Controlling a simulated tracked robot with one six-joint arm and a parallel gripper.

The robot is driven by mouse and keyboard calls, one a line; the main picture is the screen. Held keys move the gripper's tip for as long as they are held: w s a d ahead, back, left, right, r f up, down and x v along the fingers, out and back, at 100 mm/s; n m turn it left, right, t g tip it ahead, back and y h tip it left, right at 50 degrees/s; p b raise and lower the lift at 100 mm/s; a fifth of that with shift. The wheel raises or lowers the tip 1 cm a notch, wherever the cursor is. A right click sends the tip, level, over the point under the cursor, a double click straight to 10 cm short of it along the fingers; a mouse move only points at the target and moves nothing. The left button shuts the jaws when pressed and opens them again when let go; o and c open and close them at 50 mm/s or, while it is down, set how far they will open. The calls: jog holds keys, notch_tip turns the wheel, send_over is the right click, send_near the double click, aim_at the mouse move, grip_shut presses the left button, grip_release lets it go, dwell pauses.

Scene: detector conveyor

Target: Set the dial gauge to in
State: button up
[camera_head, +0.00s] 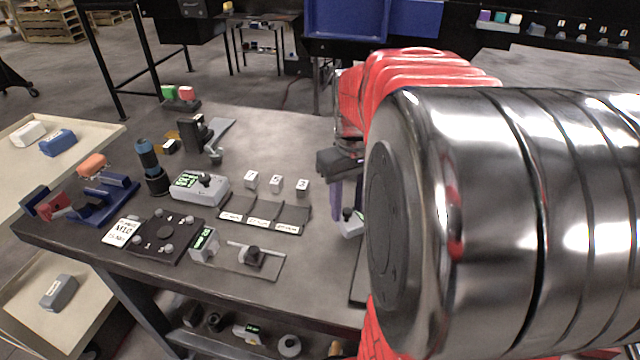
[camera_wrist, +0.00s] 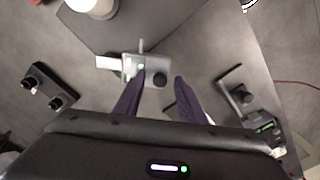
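A small light-grey device with a green display and a dark round knob (camera_wrist: 133,68), which looks like the dial gauge, lies just ahead of my fingertips in the wrist view. Its display text is too small to read. In the head view, a pale device that seems to be the same one (camera_head: 351,226) is partly hidden by my arm. My gripper (camera_wrist: 160,84) points down at it, with its two dark purple fingers apart and nothing held between them. The knob lies between the fingertip lines; contact cannot be told. In the head view one purple finger of my gripper (camera_head: 336,200) shows.
The dark table (camera_head: 265,135) also carries a grey box with a display (camera_head: 200,187), a three-slot tray (camera_head: 265,228), several labelled cubes, a knob panel (camera_head: 160,240) and a slider fixture (camera_head: 252,257). In the wrist view, a two-knob device (camera_wrist: 48,92) sits left and another fixture (camera_wrist: 240,95) right.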

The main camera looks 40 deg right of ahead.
jog(key=shift+c, duration=0.2)
grip_shut()
dwell(0.4)
